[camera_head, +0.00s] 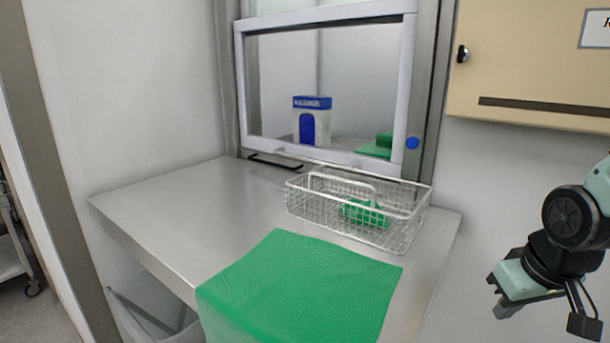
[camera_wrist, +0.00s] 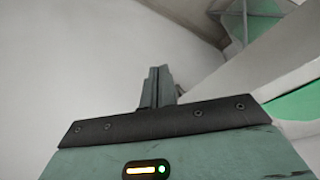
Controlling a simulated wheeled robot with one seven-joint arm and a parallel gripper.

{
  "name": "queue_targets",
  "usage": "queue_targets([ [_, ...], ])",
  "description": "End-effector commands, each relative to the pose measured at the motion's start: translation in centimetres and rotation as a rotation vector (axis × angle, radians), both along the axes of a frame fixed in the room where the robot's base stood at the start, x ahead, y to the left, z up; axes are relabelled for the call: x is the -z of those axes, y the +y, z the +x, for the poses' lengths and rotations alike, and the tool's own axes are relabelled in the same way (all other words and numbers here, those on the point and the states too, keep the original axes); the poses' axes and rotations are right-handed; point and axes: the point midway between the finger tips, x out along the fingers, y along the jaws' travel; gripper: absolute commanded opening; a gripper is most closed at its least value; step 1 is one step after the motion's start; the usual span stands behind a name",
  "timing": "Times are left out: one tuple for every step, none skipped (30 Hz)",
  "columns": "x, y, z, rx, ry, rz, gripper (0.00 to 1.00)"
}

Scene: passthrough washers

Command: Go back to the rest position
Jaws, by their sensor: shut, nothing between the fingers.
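My gripper (camera_head: 498,293) is at the right side of the head view, in the air to the right of the steel table and apart from it. In the wrist view its fingers (camera_wrist: 158,84) are together with nothing between them. Behind the fingers the wrist view shows mostly bare pale wall. My arm comes in from the right edge of the head view, and the rest of it is out of frame.
A steel table (camera_head: 180,205) carries a wire basket (camera_head: 408,236) with a green item (camera_head: 362,213) inside. A green cloth (camera_head: 300,280) drapes over its front. Behind is a pass-through window (camera_head: 243,90) with a blue-and-white box (camera_head: 312,122). A beige cabinet (camera_head: 530,60) hangs above right.

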Motion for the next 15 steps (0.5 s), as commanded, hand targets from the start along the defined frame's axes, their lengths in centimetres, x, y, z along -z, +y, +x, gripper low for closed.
queue_targets([
  [0.3, -0.3, -1.1, 0.054, 0.045, 0.013, 0.0],
  [0.4, -0.5, -1.8, 0.089, 0.073, 0.019, 0.0],
  [0.4, 0.1, -2.4, 0.097, 0.098, 0.025, 0.0],
  [0.3, 1.4, -2.6, 0.055, 0.102, 0.025, 0.0],
  [0.2, 2.4, -2.8, 0.026, 0.109, 0.026, 0.0],
  [0.1, 3.7, -3.3, -0.013, 0.119, 0.026, 0.0],
  [0.0, 4.7, -3.6, -0.043, 0.127, 0.024, 0.0],
  [-0.1, 5.6, -4.1, -0.073, 0.137, 0.024, 0.0],
  [-0.2, 7.0, -4.7, -0.114, 0.149, 0.022, 0.0],
  [-0.3, 8.0, -5.2, -0.148, 0.159, 0.021, 0.0],
  [-0.5, 8.9, -5.8, -0.18, 0.168, 0.019, 0.0],
  [-0.6, 10.2, -6.7, -0.227, 0.182, 0.015, 0.0],
  [-0.7, 11.2, -7.4, -0.263, 0.192, 0.011, 0.0],
  [-0.8, 12.2, -8.2, -0.297, 0.204, 0.007, 0.0],
  [-1.0, 13.3, -9.3, -0.344, 0.218, 0.001, 0.0],
])
